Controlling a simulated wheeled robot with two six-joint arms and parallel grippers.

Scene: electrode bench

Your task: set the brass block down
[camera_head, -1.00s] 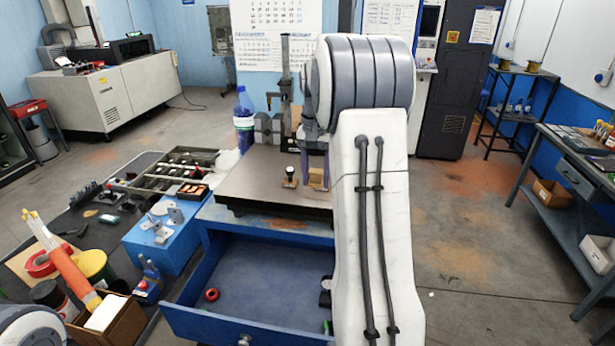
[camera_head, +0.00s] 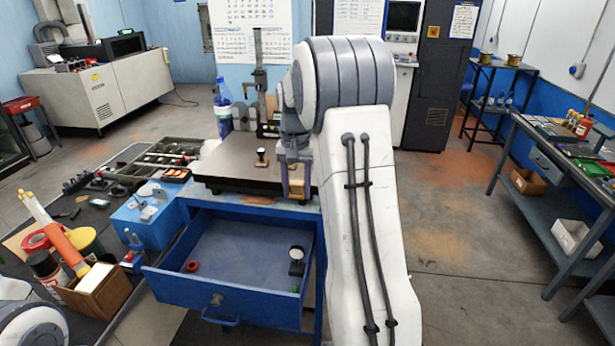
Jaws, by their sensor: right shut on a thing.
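My right gripper (camera_head: 296,182) points down near the front right part of the dark surface plate (camera_head: 228,172). It is shut on the brass block (camera_head: 297,188), a small yellowish piece between its fingers. The block is at the plate's front edge in the picture. I cannot tell whether it touches the plate or hangs over or in front of it. My right arm hides the plate's right side. Only a rounded part of my left arm shows at the bottom left; its gripper is out of view.
A small black-knobbed piece (camera_head: 261,157) stands on the plate, left of the gripper. A height stand (camera_head: 259,85) and a blue bottle (camera_head: 222,105) are behind. The open blue drawer (camera_head: 235,318) juts out below, holding a red ring (camera_head: 192,266) and a dial gauge (camera_head: 296,262).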

